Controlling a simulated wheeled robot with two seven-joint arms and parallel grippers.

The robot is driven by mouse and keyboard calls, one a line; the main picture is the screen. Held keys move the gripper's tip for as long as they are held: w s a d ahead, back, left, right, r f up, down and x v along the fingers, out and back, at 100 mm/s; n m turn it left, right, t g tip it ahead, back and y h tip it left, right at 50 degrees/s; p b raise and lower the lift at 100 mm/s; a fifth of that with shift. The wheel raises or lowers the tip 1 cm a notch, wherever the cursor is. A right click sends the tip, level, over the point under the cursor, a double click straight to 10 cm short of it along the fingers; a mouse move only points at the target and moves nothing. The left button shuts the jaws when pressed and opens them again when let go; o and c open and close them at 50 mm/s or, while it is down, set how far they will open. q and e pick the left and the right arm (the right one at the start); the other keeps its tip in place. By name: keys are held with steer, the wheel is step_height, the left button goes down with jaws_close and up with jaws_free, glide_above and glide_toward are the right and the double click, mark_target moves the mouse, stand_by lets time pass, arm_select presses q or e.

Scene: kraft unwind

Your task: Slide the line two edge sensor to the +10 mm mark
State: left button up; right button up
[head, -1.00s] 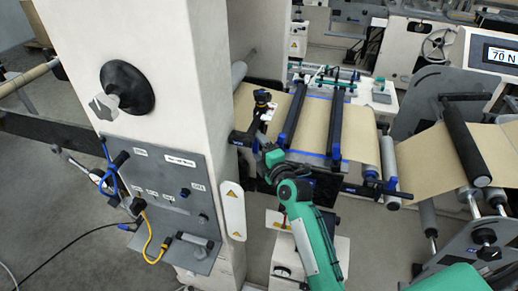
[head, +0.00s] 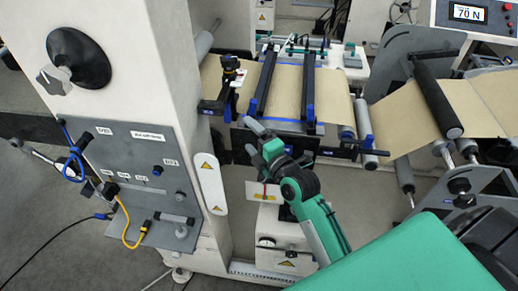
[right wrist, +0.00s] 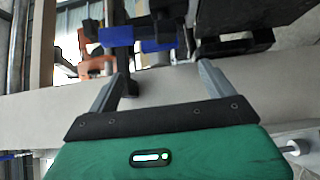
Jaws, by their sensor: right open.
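The edge sensor, which I take to be the small black unit with a dark knob (head: 230,68), stands at the left edge of the brown web (head: 291,92) in the head view. A small pale plate (head: 238,84) is beside it; its marks are too small to read. My right gripper (head: 258,134) is in front of the web frame, below and right of the sensor and apart from it. In the right wrist view its two grey fingers (right wrist: 160,85) are spread with nothing between them. Blue and black parts (right wrist: 130,35) lie beyond the fingertips. My left gripper is not in view.
A white column with a grey control panel (head: 140,165) stands at left. Two dark bars (head: 306,88) cross above the web. A black roller (head: 438,94) and a display reading 70 N (head: 468,13) are at right. A white box (head: 283,238) stands below my right gripper.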

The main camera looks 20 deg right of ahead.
steer(key=s, duration=0.3)
steer(key=shift+d+b, duration=0.3)
